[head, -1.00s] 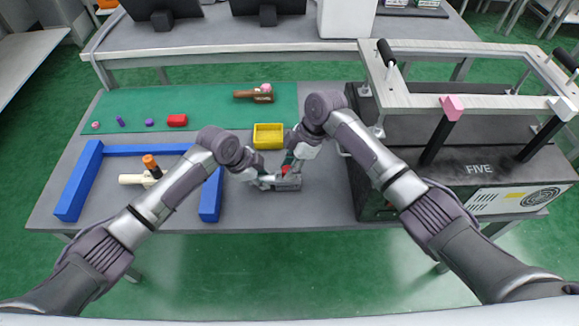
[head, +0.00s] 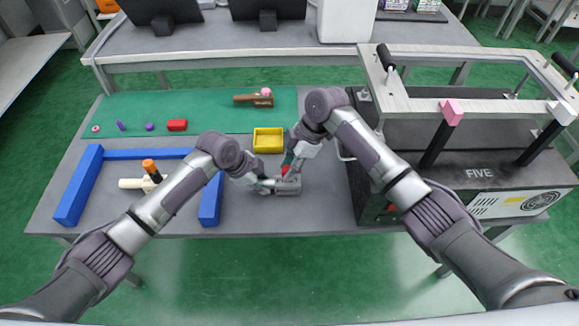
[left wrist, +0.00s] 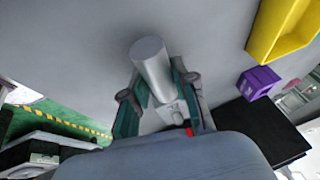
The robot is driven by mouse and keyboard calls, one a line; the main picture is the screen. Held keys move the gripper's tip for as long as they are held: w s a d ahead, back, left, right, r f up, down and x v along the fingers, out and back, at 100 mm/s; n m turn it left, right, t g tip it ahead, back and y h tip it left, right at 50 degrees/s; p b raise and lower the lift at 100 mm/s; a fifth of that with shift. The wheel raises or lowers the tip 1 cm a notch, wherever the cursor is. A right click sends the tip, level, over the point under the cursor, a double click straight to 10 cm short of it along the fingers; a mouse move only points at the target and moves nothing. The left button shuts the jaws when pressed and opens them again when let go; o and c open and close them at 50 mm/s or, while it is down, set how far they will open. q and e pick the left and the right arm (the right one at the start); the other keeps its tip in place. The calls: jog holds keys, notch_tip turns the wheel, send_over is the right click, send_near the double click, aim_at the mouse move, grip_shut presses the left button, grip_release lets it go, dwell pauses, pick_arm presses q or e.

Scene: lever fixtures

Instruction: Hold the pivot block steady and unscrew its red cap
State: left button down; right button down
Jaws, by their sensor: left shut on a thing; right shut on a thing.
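The grey pivot block (head: 289,187) is low over or on the grey table, in front of the yellow bin; I cannot tell whether it touches. My left gripper (head: 267,185) is shut on it from the left. In the left wrist view its grey cylindrical part (left wrist: 151,68) shows between the green fingers (left wrist: 155,108). My right gripper (head: 288,164) comes down from above and is shut on the red cap (head: 285,170), which is mostly hidden by the fingers. Whether the cap is still seated on the block cannot be told.
A yellow bin (head: 268,139) stands just behind the grippers. A black machine marked FIVE (head: 435,175) is close on the right. A blue frame (head: 82,180) on the left surrounds a cream part with an orange top (head: 150,166). Small parts lie on the green mat (head: 210,105).

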jog(key=shift+r, duration=1.3)
pick_arm(q)
jog(key=c, duration=0.8)
grip_release()
jog(key=shift+r, duration=0.1)
jog(key=v, duration=1.2)
